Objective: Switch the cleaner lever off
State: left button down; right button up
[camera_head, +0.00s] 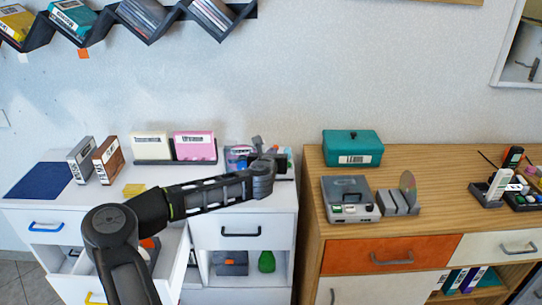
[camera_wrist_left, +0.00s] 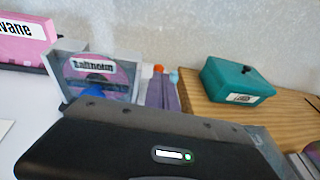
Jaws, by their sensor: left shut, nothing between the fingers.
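My left arm reaches across the white cabinet, and my left gripper (camera_head: 259,155) is shut and empty near the cabinet's back right corner. Behind it, partly hidden, is a clear disc case (camera_head: 236,157); the left wrist view shows the case (camera_wrist_left: 97,72) with a labelled purple disc. Beside that case are slim purple-grey upright pieces (camera_wrist_left: 162,95) with orange and teal tips. A grey box-shaped device (camera_head: 349,198) with small front controls sits on the wooden cabinet. I cannot tell for certain which thing is the cleaner, and no lever shows clearly. My right gripper is out of view.
A teal box (camera_head: 352,147) stands at the back of the wooden cabinet (camera_head: 450,213). A pink case (camera_head: 194,146) and a cream case stand in a dark rack left of my gripper. A drawer below my arm is open. A disc stands in a grey holder (camera_head: 398,203).

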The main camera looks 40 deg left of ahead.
pick_arm(q)
jog(key=r+b+v, duration=0.1)
jog(key=v, duration=0.9)
jog(key=shift+r, duration=0.25)
